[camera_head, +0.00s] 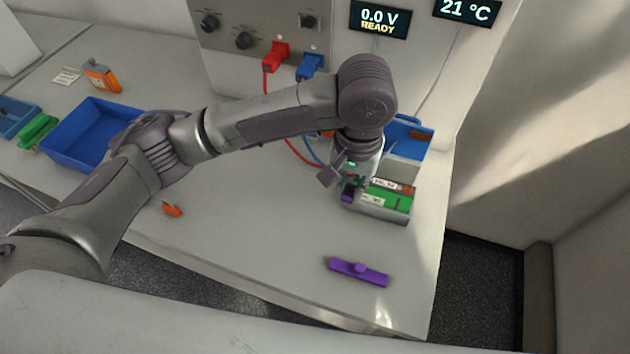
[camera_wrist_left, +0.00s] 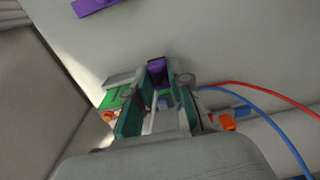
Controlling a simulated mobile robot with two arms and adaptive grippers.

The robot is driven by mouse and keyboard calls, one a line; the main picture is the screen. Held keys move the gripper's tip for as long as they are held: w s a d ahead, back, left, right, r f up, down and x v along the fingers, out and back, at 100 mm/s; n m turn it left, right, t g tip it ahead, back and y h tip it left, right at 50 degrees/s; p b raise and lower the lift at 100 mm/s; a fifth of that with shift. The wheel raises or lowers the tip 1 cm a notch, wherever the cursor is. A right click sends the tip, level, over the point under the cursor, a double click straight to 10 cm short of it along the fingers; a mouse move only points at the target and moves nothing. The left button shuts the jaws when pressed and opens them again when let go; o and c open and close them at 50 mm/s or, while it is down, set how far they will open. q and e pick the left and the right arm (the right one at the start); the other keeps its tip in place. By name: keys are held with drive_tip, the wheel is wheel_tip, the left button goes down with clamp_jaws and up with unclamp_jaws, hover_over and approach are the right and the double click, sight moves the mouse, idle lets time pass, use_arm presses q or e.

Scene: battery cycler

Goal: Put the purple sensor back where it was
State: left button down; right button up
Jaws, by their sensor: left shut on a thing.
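My left gripper (camera_head: 349,182) is over the left end of a grey holder (camera_head: 378,211) at the right of the table. It is shut on a small dark purple block, the purple sensor (camera_head: 347,194), which also shows between the fingers in the left wrist view (camera_wrist_left: 157,72). The fingers hide part of the sensor, and I cannot tell whether it touches the holder. A green battery (camera_head: 392,195) with white labels lies in the holder. My right gripper is not in view.
A purple bar with a knob (camera_head: 358,271) lies near the front edge. A blue bin (camera_head: 75,150), a small orange piece (camera_head: 172,209) and an orange item (camera_head: 101,76) are at left. Red and blue cables run behind my gripper from the cycler (camera_head: 230,45), whose display reads 0.0 V READY.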

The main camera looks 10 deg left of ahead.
use_arm(q)
drive_tip(key=w+a+f+p, duration=0.1)
drive_tip(key=w+a+f, duration=0.15)
drive_tip(key=a, duration=0.35)
hover_over(300, 199)
wheel_tip(300, 199, down, 4)
drive_tip(key=shift+r+p, duration=0.15)
drive_tip(key=shift+p, duration=0.2)
drive_tip(key=shift+f+p, duration=0.35)
drive_tip(key=shift+f, duration=1.75)
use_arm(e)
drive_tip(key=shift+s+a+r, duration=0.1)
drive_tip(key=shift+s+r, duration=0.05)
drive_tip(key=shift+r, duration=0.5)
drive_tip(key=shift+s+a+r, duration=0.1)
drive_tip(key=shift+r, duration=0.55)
use_arm(q)
drive_tip(key=shift+f, duration=0.15)
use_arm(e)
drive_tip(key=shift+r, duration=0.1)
use_arm(q)
drive_tip(key=c, duration=1.1)
unclamp_jaws()
drive_tip(key=shift+o, duration=0.2)
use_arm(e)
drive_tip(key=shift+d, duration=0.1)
